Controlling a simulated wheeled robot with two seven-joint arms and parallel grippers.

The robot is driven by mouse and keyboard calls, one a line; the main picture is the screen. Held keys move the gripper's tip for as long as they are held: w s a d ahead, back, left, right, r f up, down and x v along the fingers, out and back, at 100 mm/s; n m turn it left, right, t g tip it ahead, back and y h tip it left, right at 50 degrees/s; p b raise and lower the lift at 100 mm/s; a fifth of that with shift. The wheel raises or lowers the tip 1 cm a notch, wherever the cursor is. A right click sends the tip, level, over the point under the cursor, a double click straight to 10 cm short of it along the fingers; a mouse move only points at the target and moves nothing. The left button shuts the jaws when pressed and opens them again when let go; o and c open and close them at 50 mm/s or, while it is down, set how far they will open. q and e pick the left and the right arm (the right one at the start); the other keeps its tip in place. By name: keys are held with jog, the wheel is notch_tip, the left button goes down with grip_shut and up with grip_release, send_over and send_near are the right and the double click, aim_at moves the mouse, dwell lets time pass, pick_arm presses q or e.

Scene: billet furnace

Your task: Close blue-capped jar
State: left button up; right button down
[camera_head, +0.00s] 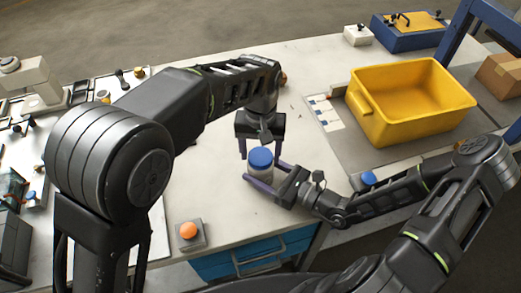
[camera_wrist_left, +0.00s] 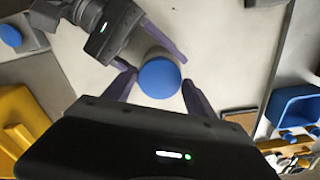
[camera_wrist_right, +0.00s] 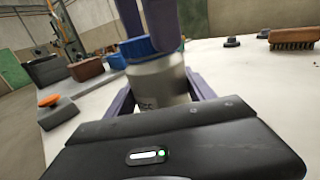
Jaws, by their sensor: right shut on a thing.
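The jar (camera_head: 260,176) has a pale body and stands upright on the white table. Its blue cap (camera_head: 260,157) sits on top and shows from above in the left wrist view (camera_wrist_left: 160,78). How tightly the cap is seated cannot be told. My right gripper (camera_head: 263,177) is shut on the jar body from the side; the body shows between its fingers in the right wrist view (camera_wrist_right: 160,82). My left gripper (camera_head: 259,153) points down over the jar, open, with its fingers on either side of the cap and a gap beside it in the left wrist view.
An orange button on a grey box (camera_head: 190,240) stands at the front edge, left of a blue drawer unit (camera_head: 245,263). A yellow crate (camera_head: 365,108) stands at the right. A blue toolbox (camera_head: 405,37) is at the back. The white table around the jar is mostly clear.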

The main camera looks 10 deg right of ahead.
pick_arm(q)
jog(key=c, duration=1.2)
jog(key=o, duration=1.6)
jog(key=shift+o, duration=0.2)
jog(key=shift+r, duration=0.1)
notch_tip(320, 180, up, 12)
pick_arm(e)
jog(key=shift+c, duration=1.3)
grip_release()
